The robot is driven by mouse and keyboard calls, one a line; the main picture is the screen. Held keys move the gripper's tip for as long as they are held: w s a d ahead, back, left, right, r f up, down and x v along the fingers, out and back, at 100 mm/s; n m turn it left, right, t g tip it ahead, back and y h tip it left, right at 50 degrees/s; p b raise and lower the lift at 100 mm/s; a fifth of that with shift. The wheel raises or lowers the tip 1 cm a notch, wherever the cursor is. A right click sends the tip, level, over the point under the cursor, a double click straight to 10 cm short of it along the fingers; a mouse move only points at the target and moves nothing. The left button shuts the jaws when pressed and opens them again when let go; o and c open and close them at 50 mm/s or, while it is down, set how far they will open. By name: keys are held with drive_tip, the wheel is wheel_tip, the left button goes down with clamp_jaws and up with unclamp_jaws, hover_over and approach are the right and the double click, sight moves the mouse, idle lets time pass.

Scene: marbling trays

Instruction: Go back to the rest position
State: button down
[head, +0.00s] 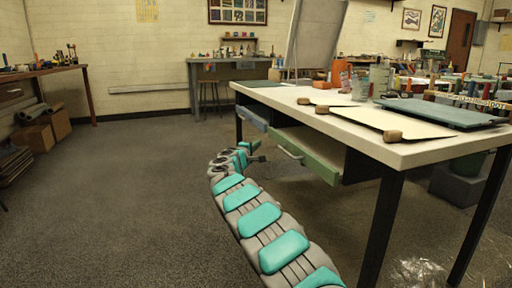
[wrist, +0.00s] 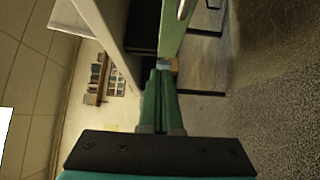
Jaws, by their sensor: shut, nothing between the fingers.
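My gripper (head: 257,157) is at the end of my teal and grey arm, in front of the table's drawer side in the head view. In the wrist view its green fingers (wrist: 161,72) are together with nothing between them. A green drawer (head: 308,156) of the white-topped table (head: 437,152) stands pulled out, just right of the gripper. It also shows in the wrist view (wrist: 171,30), close past the fingertips. I cannot tell whether the fingers touch it. A blue-grey drawer front (head: 252,119) is to its left.
The table top carries paper sheets (head: 398,121) with wooden blocks, a dark tray (head: 440,112) and glass jars (head: 379,77). Dark table legs (head: 384,226) stand at the right. Cardboard boxes (head: 40,137) sit at the left wall. The grey floor (head: 130,190) at left is clear.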

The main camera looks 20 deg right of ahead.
drive_tip(key=shift+s+a, duration=0.3)
drive_tip(key=shift+s+r, duration=0.1)
